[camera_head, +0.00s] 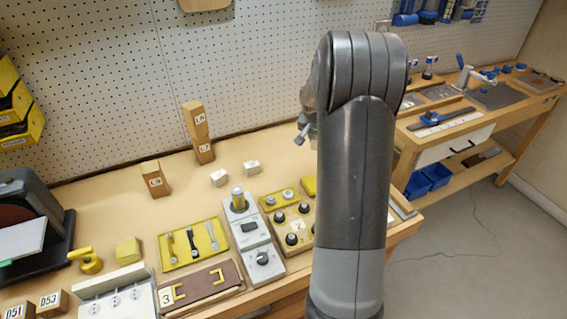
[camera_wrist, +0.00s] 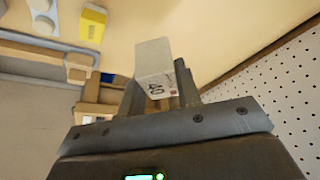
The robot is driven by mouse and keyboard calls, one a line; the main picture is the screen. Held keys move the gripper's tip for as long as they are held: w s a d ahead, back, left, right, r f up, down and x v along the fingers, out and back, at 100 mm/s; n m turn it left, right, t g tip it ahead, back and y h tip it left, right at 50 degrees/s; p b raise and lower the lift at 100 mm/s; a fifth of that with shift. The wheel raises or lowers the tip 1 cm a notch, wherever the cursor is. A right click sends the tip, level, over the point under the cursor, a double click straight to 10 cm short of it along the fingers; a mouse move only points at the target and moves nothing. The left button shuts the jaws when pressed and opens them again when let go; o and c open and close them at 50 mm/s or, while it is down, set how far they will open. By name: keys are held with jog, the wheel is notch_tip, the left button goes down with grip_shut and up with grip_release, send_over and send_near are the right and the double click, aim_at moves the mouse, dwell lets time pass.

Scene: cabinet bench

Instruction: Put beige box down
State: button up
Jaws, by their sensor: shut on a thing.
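The beige box (camera_wrist: 153,60) shows in the wrist view, with dark printed marks on its near face. My gripper (camera_wrist: 158,92) is shut on it, with dark fingers on either side of its lower part. Pale tan bench surface shows beyond the box; I cannot tell whether the box touches it. In the head view my arm stands in front of the bench's right part, and only a small piece of my gripper (camera_head: 304,130) shows at its left. The box cannot be made out there.
The bench (camera_head: 115,203) holds two stacked wooden blocks (camera_head: 199,133), another wooden block (camera_head: 155,179), two small white blocks (camera_head: 219,178) and a yellow tray (camera_head: 193,244) of tools. A yellow block (camera_wrist: 92,24) shows in the wrist view. A pegboard wall (camera_head: 240,70) stands behind.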

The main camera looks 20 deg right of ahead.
send_over(284, 160)
jog(key=s+a, duration=0.1)
notch_tip(284, 160, down, 7)
jog(key=shift+s, duration=0.15)
jog(key=shift+f, duration=2)
jog(key=shift+f, duration=0.1)
jog(key=o, duration=1)
